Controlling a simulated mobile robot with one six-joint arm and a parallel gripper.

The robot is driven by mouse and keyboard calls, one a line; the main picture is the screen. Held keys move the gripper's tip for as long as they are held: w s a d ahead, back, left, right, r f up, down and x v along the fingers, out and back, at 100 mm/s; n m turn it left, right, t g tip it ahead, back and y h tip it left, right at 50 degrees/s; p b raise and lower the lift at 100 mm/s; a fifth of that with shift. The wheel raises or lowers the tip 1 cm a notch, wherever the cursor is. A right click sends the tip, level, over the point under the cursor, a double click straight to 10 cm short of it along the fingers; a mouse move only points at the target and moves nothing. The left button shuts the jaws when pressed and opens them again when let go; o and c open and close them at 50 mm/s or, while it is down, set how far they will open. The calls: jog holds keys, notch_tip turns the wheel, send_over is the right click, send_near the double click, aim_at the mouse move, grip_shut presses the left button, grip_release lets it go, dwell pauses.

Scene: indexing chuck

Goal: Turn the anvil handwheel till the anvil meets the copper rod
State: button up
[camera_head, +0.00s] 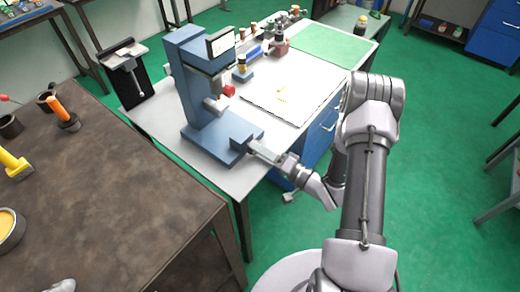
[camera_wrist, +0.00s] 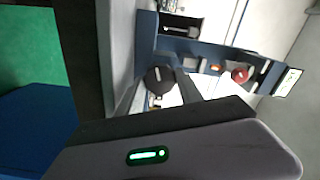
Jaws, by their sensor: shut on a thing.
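The blue tester (camera_head: 195,95), an upright column on a flat base, stands at the near left of the light bench. My gripper (camera_head: 254,147) reaches its base from the right. In the wrist view, a dark round knob with a pale mark, seemingly the anvil handwheel (camera_wrist: 160,75), sits between the two fingers of my gripper (camera_wrist: 163,92), which is shut on it. In the head view the handwheel is hidden by the gripper. I cannot make out the anvil or the copper rod, nor whether they touch.
A red knob (camera_head: 229,90) is on the tester; it also shows in the wrist view (camera_wrist: 240,75). A white sheet (camera_head: 290,92) and a green mat (camera_head: 310,42) lie on the bench. A dark brown table (camera_head: 100,200) stands at left.

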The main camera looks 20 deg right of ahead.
jog(key=m+p, duration=0.1)
jog(key=m, duration=0.4)
jog(key=shift+m, duration=0.3)
jog(key=shift+m+p, duration=0.55)
jog(key=shift+m, duration=1.55)
jog(key=o, duration=1.4)
